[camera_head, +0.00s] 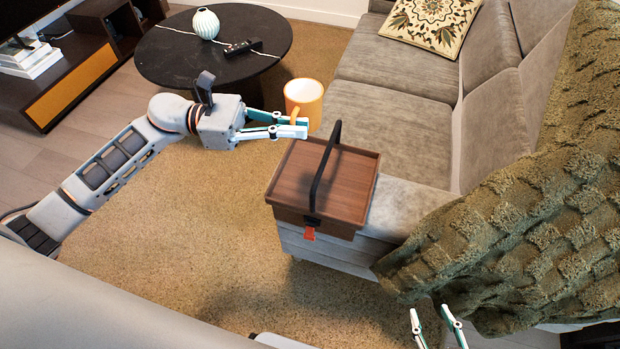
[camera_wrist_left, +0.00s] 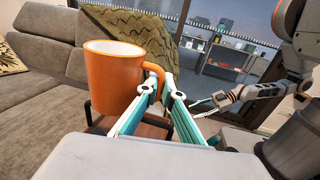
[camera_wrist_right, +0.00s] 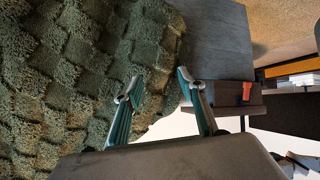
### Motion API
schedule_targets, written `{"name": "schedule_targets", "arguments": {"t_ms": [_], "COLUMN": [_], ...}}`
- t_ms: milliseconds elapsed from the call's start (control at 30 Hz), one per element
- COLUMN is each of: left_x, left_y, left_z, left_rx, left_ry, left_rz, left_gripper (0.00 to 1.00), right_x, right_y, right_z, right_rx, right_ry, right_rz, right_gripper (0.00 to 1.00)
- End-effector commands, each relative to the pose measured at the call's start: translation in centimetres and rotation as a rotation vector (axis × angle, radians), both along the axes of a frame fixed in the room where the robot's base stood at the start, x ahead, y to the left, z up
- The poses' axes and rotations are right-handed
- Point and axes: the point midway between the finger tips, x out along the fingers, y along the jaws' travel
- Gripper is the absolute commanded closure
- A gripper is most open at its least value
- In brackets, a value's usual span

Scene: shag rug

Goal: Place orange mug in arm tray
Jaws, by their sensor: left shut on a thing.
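The orange mug (camera_head: 304,98) is in the air just beyond the far left corner of the arm tray. My left gripper (camera_head: 304,128) is shut on its handle, and the mug looks upright. In the left wrist view the mug (camera_wrist_left: 115,82) fills the upper left, with its handle between the fingers (camera_wrist_left: 160,90). The arm tray (camera_head: 340,185) is a brown wooden tray on the sofa arm, with a black arched handle over it; its floor looks empty. My right gripper (camera_head: 436,318) is open and empty at the lower right, also seen in the right wrist view (camera_wrist_right: 165,82).
A green knitted blanket (camera_head: 530,210) drapes over the sofa to the right of the tray. The grey sofa (camera_head: 390,95) has a patterned cushion (camera_head: 430,22). A round black table (camera_head: 180,55) with a white vase (camera_head: 206,23) stands at the back left. Open rug lies left of the tray.

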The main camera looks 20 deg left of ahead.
Motion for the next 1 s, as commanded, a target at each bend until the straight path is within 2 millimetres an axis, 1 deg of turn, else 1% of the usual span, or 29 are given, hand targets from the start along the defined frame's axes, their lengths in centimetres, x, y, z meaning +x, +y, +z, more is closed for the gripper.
{"name": "schedule_targets", "arguments": {"t_ms": [33,100,300,433,500,567,700,767,833,1000], "left_x": [-0.1,-0.1,-0.1,-0.1,-0.1,-0.1,0.0,0.0,0.0,-0.1], "left_y": [-0.1,0.0,0.0,0.0,0.0,0.0,0.0,0.0,0.0,-0.1], "left_z": [-1.8,-3.7,-8.5,-11.4,-12.5,-13.2,-13.8,-14.1,-14.8,-17.5], "left_rx": [-0.003,-0.004,-0.003,-0.003,-0.003,-0.003,-0.003,-0.003,-0.002,-0.003], "left_ry": [0.014,0.016,0.014,0.013,0.010,0.009,0.004,0.004,0.005,0.010], "left_rz": [0.001,0.001,0.002,0.002,0.002,0.002,0.001,0.002,0.002,0.002], "left_gripper": [1.00,1.00,1.00,1.00,1.00,1.00,1.00,1.00,1.00,1.00], "right_x": [-0.3,-0.3,0.3,0.7,0.8,0.8,1.0,0.9,0.7,0.3], "right_y": [0.0,0.1,0.9,1.1,1.1,1.1,1.2,1.2,1.2,1.3], "right_z": [-0.6,-0.8,-0.1,0.1,0.1,0.2,0.6,0.5,0.2,-0.6], "right_rx": [0.000,0.003,0.016,0.022,0.021,0.022,0.023,0.022,0.023,0.027], "right_ry": [0.009,0.012,-0.004,-0.014,-0.017,-0.018,-0.025,-0.023,-0.018,-0.003], "right_rz": [0.000,0.001,0.009,0.013,0.015,0.016,0.018,0.018,0.018,0.019], "right_gripper": [0.60,0.60,0.60,0.60,0.60,0.60,0.60,0.60,0.60,0.60]}}
